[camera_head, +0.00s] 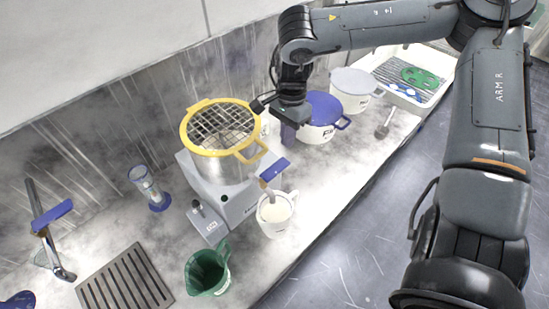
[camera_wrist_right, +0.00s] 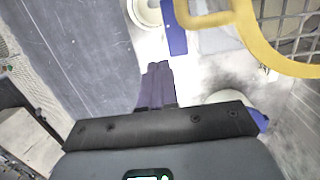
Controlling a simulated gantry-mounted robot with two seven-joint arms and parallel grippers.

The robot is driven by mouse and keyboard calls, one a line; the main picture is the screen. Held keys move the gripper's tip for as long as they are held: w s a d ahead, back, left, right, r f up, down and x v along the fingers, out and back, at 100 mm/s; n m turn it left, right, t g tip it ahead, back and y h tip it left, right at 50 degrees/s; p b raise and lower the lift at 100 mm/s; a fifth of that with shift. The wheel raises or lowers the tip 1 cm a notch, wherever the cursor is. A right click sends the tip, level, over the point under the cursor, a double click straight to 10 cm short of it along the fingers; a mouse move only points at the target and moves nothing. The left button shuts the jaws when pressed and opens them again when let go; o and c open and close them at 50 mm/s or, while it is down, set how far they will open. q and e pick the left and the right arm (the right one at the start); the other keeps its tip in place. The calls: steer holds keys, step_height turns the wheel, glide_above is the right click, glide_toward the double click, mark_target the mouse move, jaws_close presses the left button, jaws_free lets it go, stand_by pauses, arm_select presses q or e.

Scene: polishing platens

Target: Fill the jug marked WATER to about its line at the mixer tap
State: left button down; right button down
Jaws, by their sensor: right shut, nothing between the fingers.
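A green jug (camera_head: 207,272) stands open at the front, right of a slatted drain grate (camera_head: 125,281). A white jug (camera_head: 276,215) stands under a blue lever (camera_head: 275,168) on the front of the grey machine; it shows partly in the right wrist view (camera_wrist_right: 148,10). I cannot read a WATER mark or line on either jug. What looks like the mixer tap (camera_head: 62,272), with a blue lever, is at the far left by the grate. My right gripper (camera_head: 288,134) is shut and empty, above the counter between the machine and the blue-lidded pot. My left gripper is not in view.
The grey machine (camera_head: 218,215) carries a steel drum with a yellow-rimmed mesh (camera_head: 222,127). Behind it are a blue-lidded pot (camera_head: 318,132), a grey-lidded pot (camera_head: 352,91) and a tray (camera_head: 412,92). A clear cylinder (camera_head: 147,187) stands by the wall. The counter's front strip is mostly free.

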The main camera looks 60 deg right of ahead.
steer(key=shift+t+h, duration=0.3)
steer(key=shift+h, duration=0.5)
steer(key=r, duration=0.1)
steer(key=w+r, duration=0.1)
steer(key=d+r, duration=0.1)
steer(key=r, duration=0.1)
steer(key=shift+w+b, duration=0.3)
glide_toward(283, 162)
step_height(283, 162, down, 5)
steer(key=shift+f+p, duration=0.1)
steer(key=shift+p, duration=0.35)
steer(key=shift+f, duration=0.8)
